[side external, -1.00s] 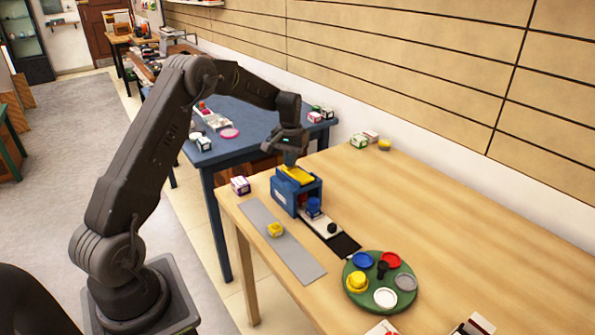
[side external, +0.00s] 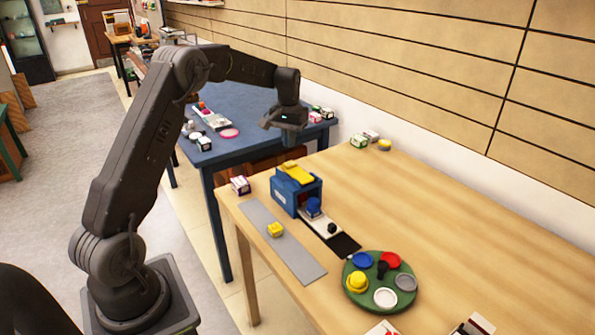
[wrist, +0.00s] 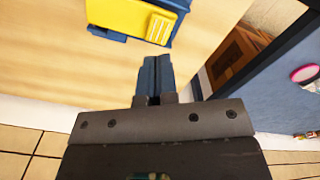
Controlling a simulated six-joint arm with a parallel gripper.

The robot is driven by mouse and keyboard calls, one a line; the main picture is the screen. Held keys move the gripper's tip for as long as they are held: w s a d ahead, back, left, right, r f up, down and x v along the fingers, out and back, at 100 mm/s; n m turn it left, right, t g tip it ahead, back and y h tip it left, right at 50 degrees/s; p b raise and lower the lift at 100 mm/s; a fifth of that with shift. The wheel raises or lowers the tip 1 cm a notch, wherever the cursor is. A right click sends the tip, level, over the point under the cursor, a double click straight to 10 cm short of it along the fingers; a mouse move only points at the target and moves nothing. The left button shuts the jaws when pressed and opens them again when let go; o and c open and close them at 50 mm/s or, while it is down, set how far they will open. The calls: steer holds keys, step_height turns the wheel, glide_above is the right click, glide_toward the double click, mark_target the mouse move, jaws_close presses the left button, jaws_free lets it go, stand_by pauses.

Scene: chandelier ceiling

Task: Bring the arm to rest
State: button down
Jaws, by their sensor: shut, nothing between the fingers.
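My gripper (side external: 284,124) hangs in the air above and behind the blue box with the yellow top, near the far left part of the wooden table (side external: 440,215). In the wrist view its fingers (wrist: 155,78) are together with nothing between them. The blue box (side external: 285,197) stands on the table, with its yellow top (side external: 298,173) in place; the box and yellow top also show at the upper edge of the wrist view (wrist: 130,18). My gripper is apart from the box.
A grey strip (side external: 290,255) with a yellow piece (side external: 275,230) lies at the table's front. A green round tray (side external: 368,303) holds several coloured pieces. Small boxes (side external: 240,185) stand near the table's left edge. A blue table (side external: 235,150) with items stands behind. The table's right side is mostly clear.

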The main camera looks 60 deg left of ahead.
steer(key=s+d+r+m+t, duration=0.1)
steer(key=s+d+r+m, duration=0.1)
steer(key=s+d+r, duration=0.6)
steer(key=s+d+r+m+t, duration=0.1)
steer(key=s+d+r+t, duration=0.15)
steer(key=d+r, duration=0.45)
steer(key=s+d+f+m+t, duration=0.1)
steer(key=s+d+f, duration=0.1)
steer(key=s+d, duration=0.4)
steer(key=s+d+f+m+t, duration=0.1)
steer(key=s+d, duration=0.5)
steer(key=s, duration=0.6)
steer(key=shift+f+m, duration=0.35)
steer(key=shift+m, duration=0.15)
